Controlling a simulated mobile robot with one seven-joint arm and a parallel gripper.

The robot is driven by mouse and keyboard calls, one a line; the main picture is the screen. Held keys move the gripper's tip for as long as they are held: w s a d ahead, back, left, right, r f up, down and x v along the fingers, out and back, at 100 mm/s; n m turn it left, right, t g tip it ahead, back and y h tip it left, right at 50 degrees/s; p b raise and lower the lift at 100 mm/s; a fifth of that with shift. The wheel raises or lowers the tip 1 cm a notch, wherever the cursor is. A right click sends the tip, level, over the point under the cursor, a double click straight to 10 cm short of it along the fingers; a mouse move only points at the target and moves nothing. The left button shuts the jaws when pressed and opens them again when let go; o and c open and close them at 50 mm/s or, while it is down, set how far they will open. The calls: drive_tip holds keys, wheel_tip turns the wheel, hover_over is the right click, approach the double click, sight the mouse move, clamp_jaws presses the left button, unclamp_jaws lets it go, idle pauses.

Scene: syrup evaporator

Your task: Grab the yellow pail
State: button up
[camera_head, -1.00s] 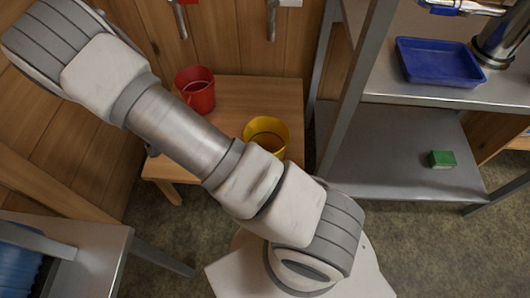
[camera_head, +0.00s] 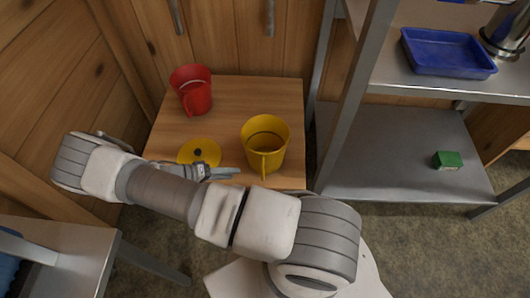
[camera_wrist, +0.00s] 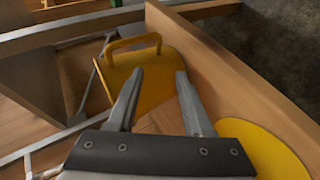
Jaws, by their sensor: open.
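The yellow pail (camera_head: 278,134) stands upright on the low wooden table, with its handle facing the front. In the wrist view, the yellow pail (camera_wrist: 155,92) and its handle appear beyond the fingers. My gripper (camera_head: 238,172) is low over the table's front part, just left of the pail's handle. In the wrist view my gripper (camera_wrist: 160,74) is open, with nothing between its fingers. The fingertips overlap the pail in this view; I cannot tell whether they touch it.
A red pail (camera_head: 196,98) stands at the table's back left. A flat yellow disc (camera_head: 205,147) with a dark centre lies behind my wrist. A metal shelf (camera_head: 375,150) stands close on the right, with a blue tray (camera_head: 440,66) and a green block (camera_head: 447,160).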

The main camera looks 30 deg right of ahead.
drive_tip(key=b+x, duration=0.1)
drive_tip(key=x, duration=0.5)
drive_tip(key=shift+s+d+f, duration=0.1)
drive_tip(key=shift+d+f, duration=0.05)
drive_tip(key=shift+d, duration=0.05)
drive_tip(key=shift+b+x, duration=0.85)
drive_tip(key=shift+x, duration=1.8)
drive_tip(key=shift+s+d, duration=0.1)
clamp_jaws()
